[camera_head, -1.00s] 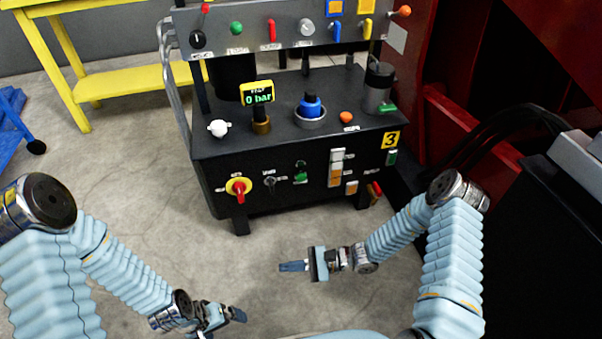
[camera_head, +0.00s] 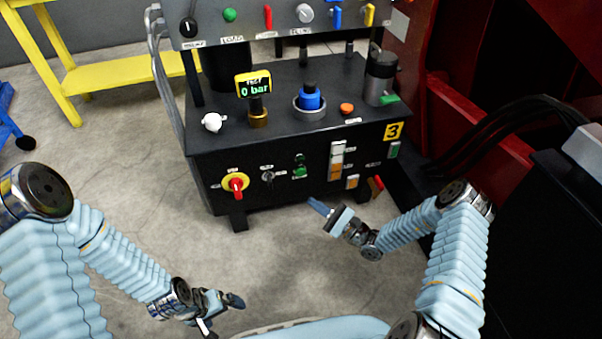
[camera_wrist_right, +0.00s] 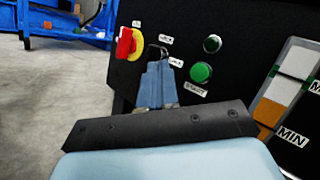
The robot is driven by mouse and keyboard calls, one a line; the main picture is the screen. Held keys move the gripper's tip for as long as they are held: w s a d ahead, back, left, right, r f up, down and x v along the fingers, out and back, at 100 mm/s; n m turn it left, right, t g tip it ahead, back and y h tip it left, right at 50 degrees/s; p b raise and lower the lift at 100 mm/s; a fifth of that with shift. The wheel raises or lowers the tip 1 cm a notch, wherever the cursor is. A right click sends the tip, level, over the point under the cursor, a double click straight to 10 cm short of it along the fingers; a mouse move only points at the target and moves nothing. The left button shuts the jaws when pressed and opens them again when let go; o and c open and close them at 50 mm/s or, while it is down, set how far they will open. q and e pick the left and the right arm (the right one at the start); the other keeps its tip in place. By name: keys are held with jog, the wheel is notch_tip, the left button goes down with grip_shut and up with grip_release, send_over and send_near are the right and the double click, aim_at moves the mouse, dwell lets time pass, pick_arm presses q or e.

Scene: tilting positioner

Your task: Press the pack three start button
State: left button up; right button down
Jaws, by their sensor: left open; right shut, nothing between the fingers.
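The pack with the yellow "3" label (camera_head: 393,132) is a black cabinet in the middle of the head view. A green start button (camera_head: 300,171) sits on its front face, below a darker green lamp (camera_head: 299,158). In the right wrist view the green button (camera_wrist_right: 201,73) is right of my fingers, with a label under it and the lamp (camera_wrist_right: 212,43) above. My right gripper (camera_head: 318,206) is shut and empty, in front of and below the button, apart from the panel. My left gripper (camera_head: 236,300) is open and empty, low over the floor.
A red and yellow rotary switch (camera_head: 237,184) and a key switch (camera_head: 268,176) are left of the button. A level gauge (camera_head: 336,161) is to its right. A red structure (camera_head: 470,125) stands at the right. The floor before the cabinet is clear.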

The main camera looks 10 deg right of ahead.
aim_at(301, 172)
jog(key=w+b, duration=0.4)
jog(key=w, duration=0.4)
jog(key=shift+w+a+b, duration=0.15)
jog(key=shift+w+b, duration=0.2)
jog(key=shift+b, duration=0.05)
dwell(1.7)
jog(key=shift+w+b, duration=0.3)
jog(key=shift+w, duration=0.1)
jog(key=shift+w+b, duration=0.35)
jog(key=shift+w, duration=0.1)
dwell(0.5)
jog(key=shift+s, duration=0.1)
dwell(0.3)
jog(key=shift+s+p, duration=0.55)
jog(key=shift+s, duration=0.2)
jog(key=shift+s, duration=0.15)
